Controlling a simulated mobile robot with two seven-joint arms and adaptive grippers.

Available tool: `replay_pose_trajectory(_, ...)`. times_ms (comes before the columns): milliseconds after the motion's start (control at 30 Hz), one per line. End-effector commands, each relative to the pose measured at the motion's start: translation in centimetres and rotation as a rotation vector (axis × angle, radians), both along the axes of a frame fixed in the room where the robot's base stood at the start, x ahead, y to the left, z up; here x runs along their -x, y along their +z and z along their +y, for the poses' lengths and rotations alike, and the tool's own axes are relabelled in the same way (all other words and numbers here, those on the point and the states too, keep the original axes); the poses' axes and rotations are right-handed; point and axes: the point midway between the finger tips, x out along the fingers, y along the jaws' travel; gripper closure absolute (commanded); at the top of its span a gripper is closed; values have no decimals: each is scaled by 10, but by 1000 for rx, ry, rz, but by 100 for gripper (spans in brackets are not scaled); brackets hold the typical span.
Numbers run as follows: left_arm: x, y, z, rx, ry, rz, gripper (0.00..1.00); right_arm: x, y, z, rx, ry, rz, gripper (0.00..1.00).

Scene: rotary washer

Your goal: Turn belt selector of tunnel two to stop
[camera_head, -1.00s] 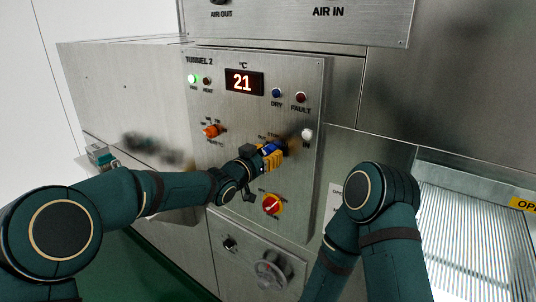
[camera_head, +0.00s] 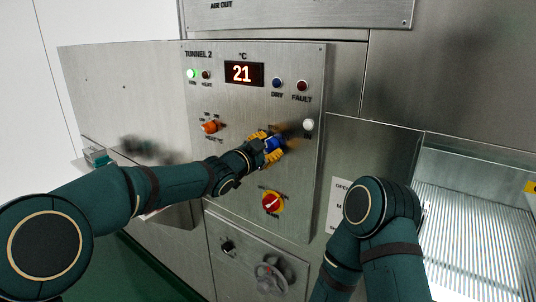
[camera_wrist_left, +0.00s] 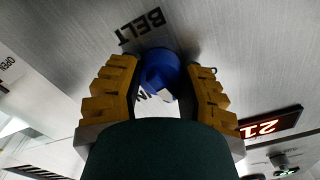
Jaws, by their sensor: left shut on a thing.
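The Tunnel 2 panel (camera_head: 230,105) is a metal plate with a red display reading 21. The blue belt selector (camera_head: 272,145) is on its right half. My left gripper (camera_head: 268,147), with yellow fingers, is at this knob and partly covers it. In the left wrist view the blue selector (camera_wrist_left: 160,75) sits between the two yellow fingers of my left gripper (camera_wrist_left: 165,90), below an upside-down BELT label (camera_wrist_left: 142,26). The gripper is shut on the knob. The selector's position marks are mostly hidden. My right gripper is not in view; only the right arm shows.
An orange selector (camera_head: 209,126) is left of the blue one. A red and yellow switch (camera_head: 272,203) is below. A white button (camera_head: 308,125) is at the right. A green lamp (camera_head: 191,74) is lit. A ribbed conveyor (camera_head: 470,230) lies at the lower right.

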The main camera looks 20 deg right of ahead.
Motion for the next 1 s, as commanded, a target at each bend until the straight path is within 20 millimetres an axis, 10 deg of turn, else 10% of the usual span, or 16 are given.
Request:
replay_pose_trajectory(900,0,2,0,-114,0,-150,98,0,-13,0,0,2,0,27)
replay_pose_trajectory(933,0,2,0,-114,0,-150,50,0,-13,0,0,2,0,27)
replay_pose_trajectory(1000,0,2,0,-114,0,-150,26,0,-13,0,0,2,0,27)
